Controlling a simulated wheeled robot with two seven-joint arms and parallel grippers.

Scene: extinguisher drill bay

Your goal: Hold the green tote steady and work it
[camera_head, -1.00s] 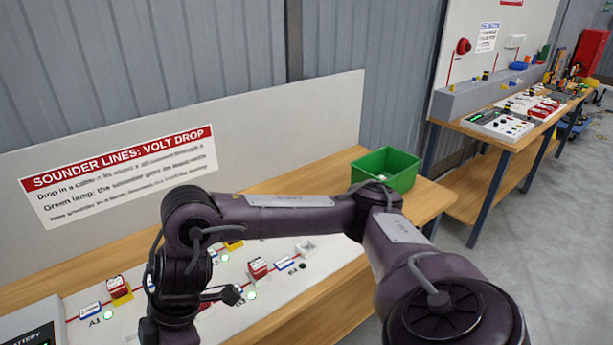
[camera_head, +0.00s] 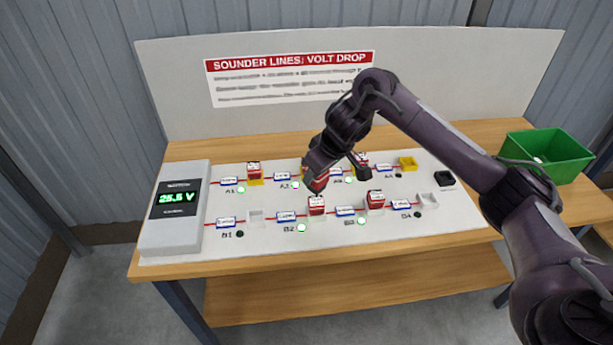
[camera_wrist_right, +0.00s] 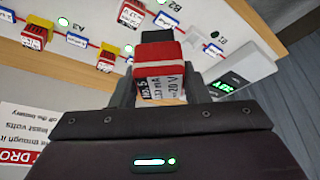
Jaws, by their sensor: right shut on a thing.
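The green tote (camera_head: 565,172) stands at the right end of the bench, apart from both grippers, with something small and pale inside. My right gripper (camera_head: 322,172) is over the middle of the white board. It is shut on a red and white block (camera_head: 317,183), which shows in the right wrist view (camera_wrist_right: 158,80) with a label reading "No. 5" and "20 V". The block hides part of the board around A2, and I cannot tell whether it touches a socket. My left gripper is not in view.
Red blocks sit at A1 (camera_head: 254,171), B2 (camera_head: 316,206) and B3 (camera_head: 376,200). The yellow socket at A4 (camera_head: 408,163) and white sockets at B1 (camera_head: 256,217) and B4 (camera_head: 428,200) are empty. A battery unit (camera_head: 172,230) stands left; a black piece (camera_head: 444,178) lies right.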

